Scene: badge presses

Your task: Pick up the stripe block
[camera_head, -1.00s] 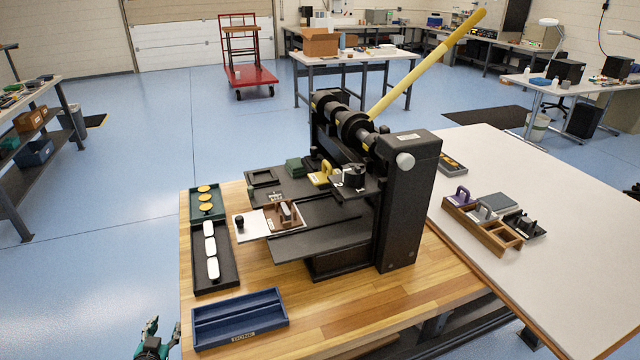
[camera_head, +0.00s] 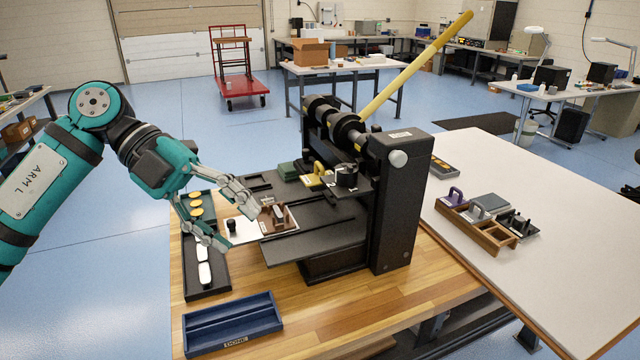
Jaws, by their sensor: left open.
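I cannot tell for sure which piece is the stripe block. A small brown block (camera_head: 277,216) with upright parts sits on the press's white slide plate (camera_head: 243,232), with a black knob at the plate's left end. A yellow block (camera_head: 318,178) sits under the press head. A purple-handled block (camera_head: 455,197) and a grey-handled block (camera_head: 479,210) stand in a wooden rack on the white table. My left gripper (camera_head: 242,226) is open and empty, fingers pointing right, by the plate's left end and close to the brown block. My right gripper is out of view.
The black press (camera_head: 402,195) with its raised yellow lever (camera_head: 415,65) fills the middle of the wooden bench. A blue tray (camera_head: 232,325) lies at the front left. A dark tray with white pieces (camera_head: 205,290) lies behind it, partly hidden by my left gripper.

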